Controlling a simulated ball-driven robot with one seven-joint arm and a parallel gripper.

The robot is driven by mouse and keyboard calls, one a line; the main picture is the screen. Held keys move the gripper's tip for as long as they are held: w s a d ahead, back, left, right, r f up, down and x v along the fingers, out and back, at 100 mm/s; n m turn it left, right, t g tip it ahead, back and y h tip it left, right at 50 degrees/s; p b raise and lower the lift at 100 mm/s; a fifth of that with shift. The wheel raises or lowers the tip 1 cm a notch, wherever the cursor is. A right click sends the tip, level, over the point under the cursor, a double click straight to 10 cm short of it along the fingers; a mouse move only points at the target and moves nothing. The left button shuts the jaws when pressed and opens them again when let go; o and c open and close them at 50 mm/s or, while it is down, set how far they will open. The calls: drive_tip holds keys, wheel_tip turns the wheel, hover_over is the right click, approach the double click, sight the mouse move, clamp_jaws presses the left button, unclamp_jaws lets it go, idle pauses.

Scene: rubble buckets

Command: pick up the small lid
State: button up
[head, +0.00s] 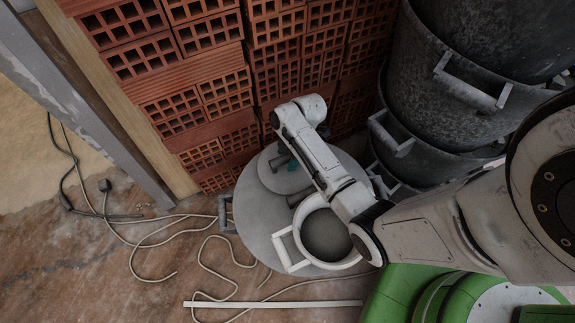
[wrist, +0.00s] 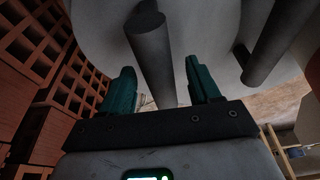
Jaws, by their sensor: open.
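The small lid (head: 268,180) is a flat grey disc lying on a larger round grey surface (head: 252,215), partly hidden by my arm in the head view. My gripper (head: 287,178) is over it with teal fingers. In the wrist view my gripper (wrist: 160,70) is open, and a thick grey bar (wrist: 150,55), seemingly a handle, shows between the two fingers. I cannot tell how deep the bar sits between them; no grip on it shows. A pale grey surface fills the wrist view behind the bar. A second grey bar (wrist: 277,40) is at the right.
A white bucket (head: 283,252) with handles stands beside the small lid, under my forearm. Stacked red bricks (head: 190,90) rise close behind. Stacked dark buckets (head: 430,100) stand at the right. A loose cable (head: 150,245) lies on the floor at the left, with bare floor around it.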

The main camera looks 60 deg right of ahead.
drive_tip(key=shift+x, duration=1.2)
drive_tip(key=shift+c, duration=0.3)
drive_tip(key=c, duration=1.1)
